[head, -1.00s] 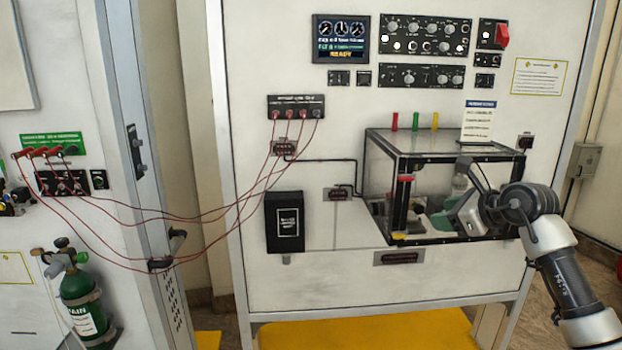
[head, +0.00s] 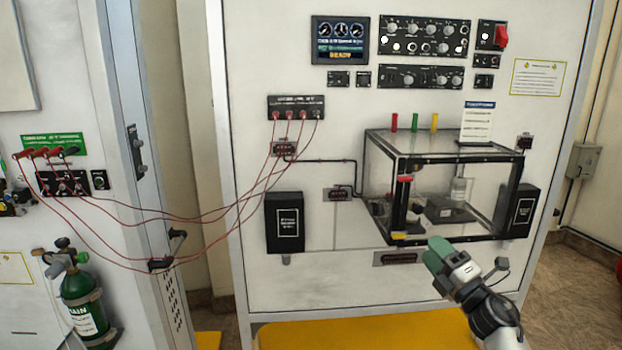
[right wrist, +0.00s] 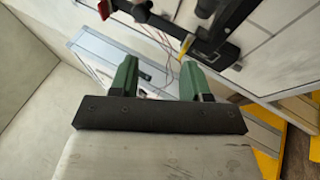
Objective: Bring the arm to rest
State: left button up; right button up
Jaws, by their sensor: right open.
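My right gripper (head: 436,252) is in front of the trainer panel in the head view, just below the clear box. Its green fingers point up and to the left. In the right wrist view, the two green fingers (right wrist: 157,77) stand apart with nothing between them, so it is open and empty. My right arm comes in from the bottom right. My left gripper is not in view.
The clear box (head: 436,148) with a black frame stands out from the white panel (head: 340,290). Red cables (head: 225,212) hang across the gap on the left. A green cylinder (head: 82,298) stands at the lower left.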

jog(key=w+d+f+m+h, duration=0.2)
jog(key=d+m+h, duration=0.3)
jog(key=m, duration=0.7)
jog(key=w+d+f+m+h, duration=0.1)
jog(key=d+f+m+h, duration=0.2)
jog(key=m+h, duration=0.65)
jog(key=s+a+f+m+g+y, duration=0.1)
jog(key=s+f+g, duration=0.3)
jog(key=f, duration=0.8)
jog(key=s+a+f+m+g+y, duration=0.1)
jog(key=s+f, duration=0.5)
jog(key=f, duration=0.6)
jog(key=s+a+f+m+g+y, duration=0.1)
jog(key=s+f+g, duration=0.3)
jog(key=f, duration=0.8)
jog(key=s+a+f+g, duration=0.3)
jog(key=s+f+g, duration=0.1)
jog(key=s+f, duration=1.45)
jog(key=s+a+f+g, duration=0.1)
jog(key=s+f, duration=0.1)
jog(key=s, duration=0.8)
jog(key=s+a+f+g, duration=0.2)
jog(key=s, duration=0.8)
jog(key=s+a+f+g, duration=0.2)
jog(key=s, duration=0.8)
jog(key=shift+s+f+y, duration=0.35)
